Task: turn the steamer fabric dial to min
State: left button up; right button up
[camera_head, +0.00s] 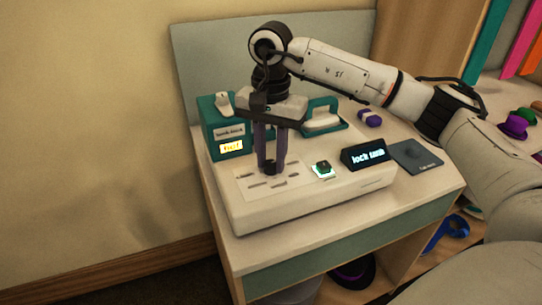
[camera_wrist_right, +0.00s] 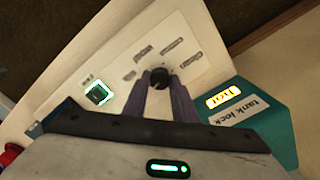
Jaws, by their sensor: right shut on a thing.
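The fabric dial (camera_wrist_right: 159,77) is a small dark knob on the pale top panel of the steamer base (camera_head: 300,210), with several small labels around it. My right gripper (camera_head: 271,166) points down with its purple fingers shut on the dial. It also shows in the right wrist view (camera_wrist_right: 160,82), fingertips on either side of the knob. The labels are too small to read, and the fingers partly cover the panel. My left gripper does not show.
A teal tank box (camera_head: 227,140) with a lit yellow display and a "tank lock" label stands behind. A green lit button (camera_head: 323,167), a black "lock tank" display (camera_head: 365,155), a grey pad (camera_head: 415,157), a teal-handled iron-like head (camera_head: 322,120) and a purple object (camera_head: 370,118) are nearby.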

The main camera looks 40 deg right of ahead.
aim_at(271, 163)
jog(key=o, duration=1)
jog(key=shift+o, duration=0.2)
notch_tip(271, 163, up, 10)
jog(key=shift+r+p, duration=0.2)
jog(key=shift+p, duration=0.15)
